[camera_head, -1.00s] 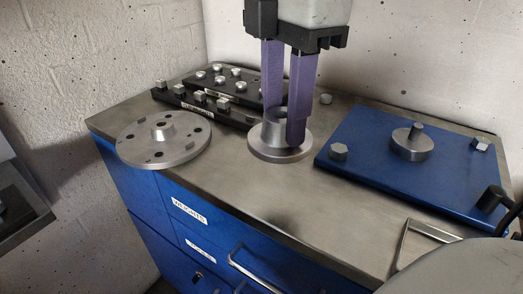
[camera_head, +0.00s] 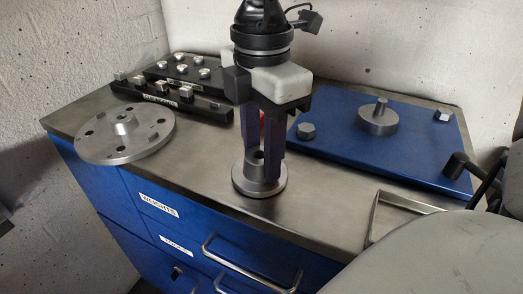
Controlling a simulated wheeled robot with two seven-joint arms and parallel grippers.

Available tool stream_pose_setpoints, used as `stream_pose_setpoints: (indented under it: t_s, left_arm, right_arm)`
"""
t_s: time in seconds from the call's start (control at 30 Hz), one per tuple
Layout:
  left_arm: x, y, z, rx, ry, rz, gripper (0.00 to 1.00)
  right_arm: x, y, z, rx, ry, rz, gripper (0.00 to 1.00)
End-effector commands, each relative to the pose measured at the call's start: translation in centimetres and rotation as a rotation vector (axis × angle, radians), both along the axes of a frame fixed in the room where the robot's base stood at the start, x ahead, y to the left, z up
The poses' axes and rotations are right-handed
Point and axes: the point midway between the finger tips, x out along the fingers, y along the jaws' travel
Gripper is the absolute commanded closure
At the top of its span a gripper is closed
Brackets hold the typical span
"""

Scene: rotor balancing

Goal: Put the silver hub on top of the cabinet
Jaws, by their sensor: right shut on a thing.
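The silver hub (camera_head: 259,187) is a flanged metal piece with an upright collar and a hole in its top. Its flange appears to rest on the metal top of the blue cabinet (camera_head: 215,190), near the front edge, though I cannot tell if there is a small gap beneath. My right gripper (camera_head: 263,160) points down from above with its purple fingers shut on the hub's collar. The hub stands upright. My left gripper is not in view.
A silver disc with holes (camera_head: 125,135) lies at the cabinet's left. Black racks with weights (camera_head: 172,98) stand behind it. A blue plate (camera_head: 330,140) with a round post (camera_head: 378,117) and bolts lies at the right. A metal bracket (camera_head: 410,203) is at the front right.

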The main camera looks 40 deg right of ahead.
Motion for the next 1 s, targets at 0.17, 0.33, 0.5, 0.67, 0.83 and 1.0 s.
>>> stream_pose_setpoints:
  t_s: [0.17, 0.33, 0.5, 0.67, 0.83, 1.0]
  left_arm:
    - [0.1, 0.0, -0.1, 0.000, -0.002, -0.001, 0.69]
    - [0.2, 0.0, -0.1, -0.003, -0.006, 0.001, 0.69]
    - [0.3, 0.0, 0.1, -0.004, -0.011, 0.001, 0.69]
    - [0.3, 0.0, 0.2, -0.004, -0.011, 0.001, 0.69]
    - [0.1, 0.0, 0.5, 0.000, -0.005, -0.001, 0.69]
    - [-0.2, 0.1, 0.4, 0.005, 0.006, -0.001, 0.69]
  right_arm:
    - [0.1, 0.0, -0.1, 0.000, -0.003, 0.000, 0.97]
    - [0.0, 0.0, -0.2, 0.000, -0.001, 0.000, 0.54]
    - [0.0, 0.0, -0.2, 0.000, -0.001, 0.000, 0.47]
    - [0.0, 0.0, -0.2, 0.000, 0.000, 0.000, 0.47]
    - [0.1, 0.0, 1.0, -0.002, -0.004, -0.001, 0.47]
    - [0.1, 0.0, 4.6, -0.003, -0.007, -0.003, 0.47]
